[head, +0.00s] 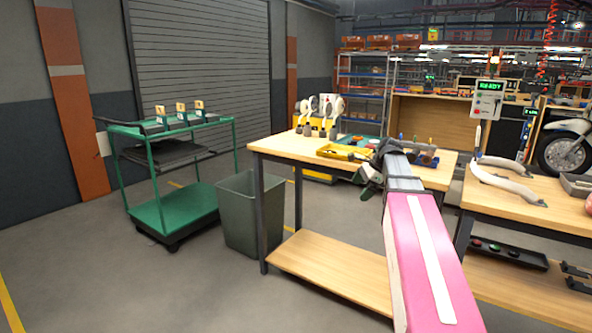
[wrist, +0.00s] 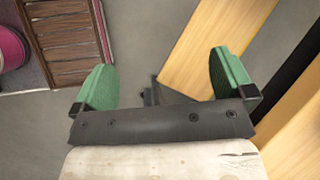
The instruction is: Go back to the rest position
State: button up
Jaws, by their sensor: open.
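My gripper (wrist: 163,82) is open, with its two green fingers spread wide and nothing between them in the wrist view. In the head view my gripper (head: 368,184) is at the end of my pink and grey arm, by the front edge of the wooden workbench (head: 281,146). Part of it is hidden behind my arm. The wrist view shows grey floor (wrist: 150,50) and a pale wooden board (wrist: 215,45) beyond the fingers. I cannot tell how far the gripper is from the bench edge.
A yellow tray (head: 345,153) and several dark-based items (head: 320,130) stand on the bench. A grey bin (head: 252,210) and a green cart (head: 165,212) stand to the left. A second bench (head: 545,215) stands at right. Floor is clear at front left.

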jog(key=s+a+f+n+h, duration=0.1)
jog(key=s+f+n, duration=0.4)
jog(key=f, duration=0.5)
jog(key=s+a+f+n+g+h, duration=0.1)
jog(key=s+a+f+n+h, duration=0.1)
jog(key=s+f+n, duration=0.4)
jog(key=s+a+f+n+h, duration=0.2)
jog(key=s+f+n, duration=0.3)
jog(key=f, duration=1)
jog(key=s, duration=0.2)
jog(key=shift+s+g+h, duration=0.3)
jog(key=shift+s, duration=0.1)
